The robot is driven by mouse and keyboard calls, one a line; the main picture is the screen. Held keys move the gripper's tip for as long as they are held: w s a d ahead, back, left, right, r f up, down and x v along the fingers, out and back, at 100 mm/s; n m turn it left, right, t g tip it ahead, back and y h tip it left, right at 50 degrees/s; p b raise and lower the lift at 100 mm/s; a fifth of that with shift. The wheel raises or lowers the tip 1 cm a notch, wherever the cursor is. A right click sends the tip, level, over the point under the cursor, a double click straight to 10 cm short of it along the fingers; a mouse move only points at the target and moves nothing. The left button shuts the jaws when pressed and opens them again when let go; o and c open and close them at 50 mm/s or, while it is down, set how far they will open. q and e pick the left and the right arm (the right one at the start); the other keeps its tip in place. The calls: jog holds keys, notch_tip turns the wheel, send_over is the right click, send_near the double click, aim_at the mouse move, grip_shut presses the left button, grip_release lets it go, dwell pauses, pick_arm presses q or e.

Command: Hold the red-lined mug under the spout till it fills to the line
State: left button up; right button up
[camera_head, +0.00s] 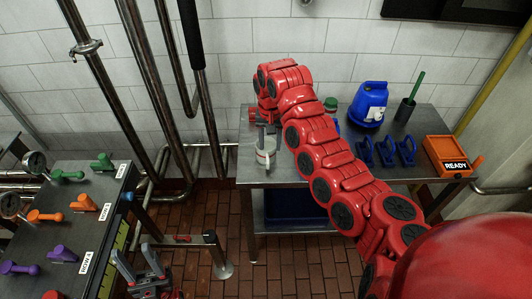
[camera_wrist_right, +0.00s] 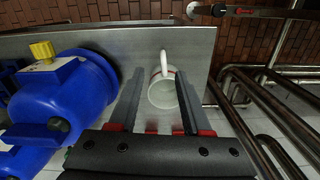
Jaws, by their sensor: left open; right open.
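The mug (camera_head: 266,151) is white and stands upright near the left end of the grey table. My left gripper (camera_head: 138,255) is open and empty, low beside the valve bench. I cannot make out a spout for certain.
A blue drum (camera_head: 370,104), blue handles (camera_head: 387,152), a dark cup with a green stick (camera_head: 405,110) and an orange READY box (camera_head: 448,156) occupy the grey table (camera_head: 290,176). The valve bench (camera_head: 85,225) carries green, orange and purple valves. Vertical pipes (camera_head: 150,80) stand between them.

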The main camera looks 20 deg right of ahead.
aim_at(268, 161)
notch_tip(268, 161, down, 5)
jog(key=shift+r+p, duration=0.1)
jog(key=shift+p, duration=0.6)
jog(key=shift+f+p, duration=0.4)
jog(key=shift+p, duration=0.1)
jog(key=f, duration=0.1)
jog(key=f+p, duration=0.1)
jog(key=f, duration=0.1)
jog(key=shift+a+f+p, duration=0.15)
jog(key=shift+a+p, duration=0.15)
jog(key=shift+p, duration=0.05)
jog(key=shift+f, duration=0.65)
jog(key=shift+c, duration=0.2)
grip_shut()
